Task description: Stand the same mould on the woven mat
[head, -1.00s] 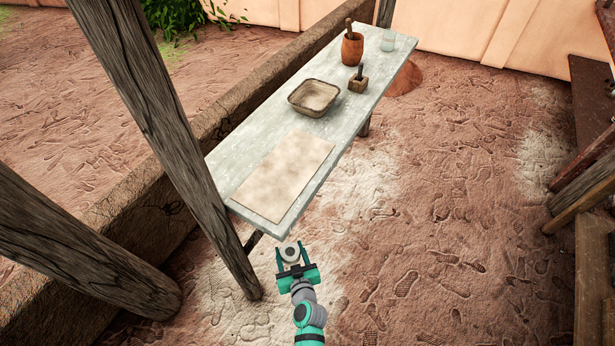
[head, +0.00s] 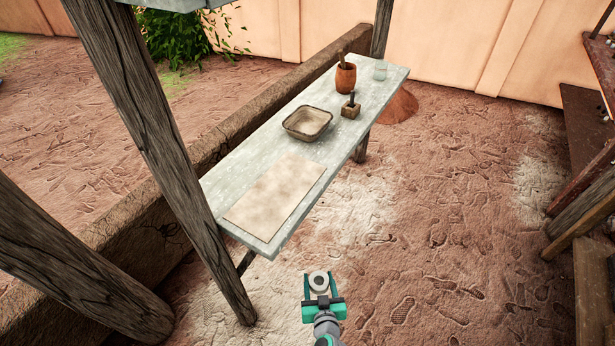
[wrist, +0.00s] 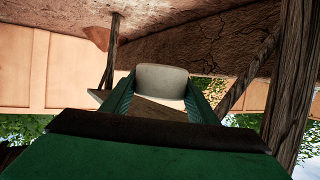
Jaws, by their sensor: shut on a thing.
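My gripper (head: 319,285) is shut on a pale grey, round mould (head: 319,281) with a ring-like top, held in the air in front of the table's near end. The mould also shows between the green fingers in the wrist view (wrist: 161,81). The woven mat (head: 275,193) is a flat beige rectangle lying on the near end of the table. Its visible surface is bare. The gripper and mould are apart from the mat, nearer to me and to its right in the head view.
The grey table (head: 355,131) also holds a square tray (head: 307,123), a small block with a handle (head: 350,107), an orange mortar (head: 346,77) and a clear glass (head: 380,70). A wooden post (head: 160,160) stands by the table's left side. Open ground lies to the right.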

